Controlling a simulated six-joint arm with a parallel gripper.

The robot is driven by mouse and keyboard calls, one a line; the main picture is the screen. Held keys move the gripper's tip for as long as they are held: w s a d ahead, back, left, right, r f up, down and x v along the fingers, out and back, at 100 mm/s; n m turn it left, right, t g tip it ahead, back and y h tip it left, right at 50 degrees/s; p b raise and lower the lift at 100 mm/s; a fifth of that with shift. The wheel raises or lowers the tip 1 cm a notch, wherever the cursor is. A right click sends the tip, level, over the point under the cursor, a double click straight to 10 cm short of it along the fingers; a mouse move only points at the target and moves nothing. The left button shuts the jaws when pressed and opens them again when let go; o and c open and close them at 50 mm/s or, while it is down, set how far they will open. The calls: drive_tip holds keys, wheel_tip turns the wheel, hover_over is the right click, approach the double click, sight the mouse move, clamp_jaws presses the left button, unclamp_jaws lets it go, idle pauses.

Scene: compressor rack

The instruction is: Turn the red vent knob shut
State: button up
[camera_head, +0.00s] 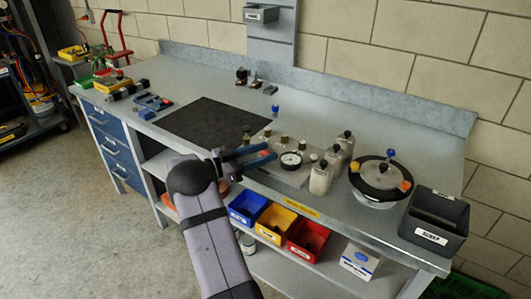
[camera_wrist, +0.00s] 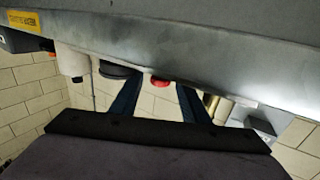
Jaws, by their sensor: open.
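The red vent knob (camera_wrist: 161,81) shows in the wrist view, between the far ends of my two blue fingers and a little beyond or level with them. I cannot tell whether they touch it. My gripper (camera_head: 271,153) is open and reaches over the bench's front edge to the valve manifold (camera_head: 292,178). The pressure gauge (camera_head: 290,161) stands on the manifold just right of my fingertips. Brass fittings (camera_wrist: 214,104) show beside the fingers in the wrist view.
Grey canisters (camera_head: 321,179), a round chamber (camera_head: 378,196) with blue and orange knobs, and a black scrap bin (camera_head: 435,225) stand to the right. Blue, yellow and red bins (camera_head: 306,240) sit below the front edge. A bare black mat (camera_head: 203,120) lies left.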

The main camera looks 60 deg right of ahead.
sight(263, 154)
drive_tip(key=shift+b+v, duration=0.4)
drive_tip(key=shift+v, duration=2.75)
drive_tip(key=shift+r, duration=0.1)
drive_tip(key=s+r+n+p, duration=0.2)
drive_tip(key=s+r+p, duration=0.2)
drive_tip(key=r+p, duration=0.2)
drive_tip(key=f+n+t, duration=0.1)
drive_tip(key=f+t, duration=0.1)
drive_tip(key=f+n+t+h, duration=0.1)
drive_tip(key=t, duration=0.1)
drive_tip(key=f+n+t+h, duration=0.1)
drive_tip(key=f+n+t, duration=0.1)
drive_tip(key=shift+w+a+f, duration=0.15)
drive_tip(key=shift+a+f, duration=0.2)
drive_tip(key=shift+a, duration=0.05)
drive_tip(key=shift+w+f+t, duration=0.15)
drive_tip(key=shift+w+t, duration=0.15)
drive_tip(key=shift+w, duration=0.05)
drive_tip(key=shift+w+f+m, duration=0.1)
drive_tip(key=shift+f+m, duration=0.05)
drive_tip(key=shift+m, duration=0.55)
drive_tip(key=shift+s+d+p, duration=0.15)
drive_tip(key=shift+d+p, duration=0.3)
drive_tip(key=shift+d, duration=1.4)
drive_tip(key=shift+s+d+p, duration=0.15)
drive_tip(key=shift+d+p, duration=0.3)
drive_tip(key=shift+d, duration=1.4)
drive_tip(key=shift+c, duration=0.4)
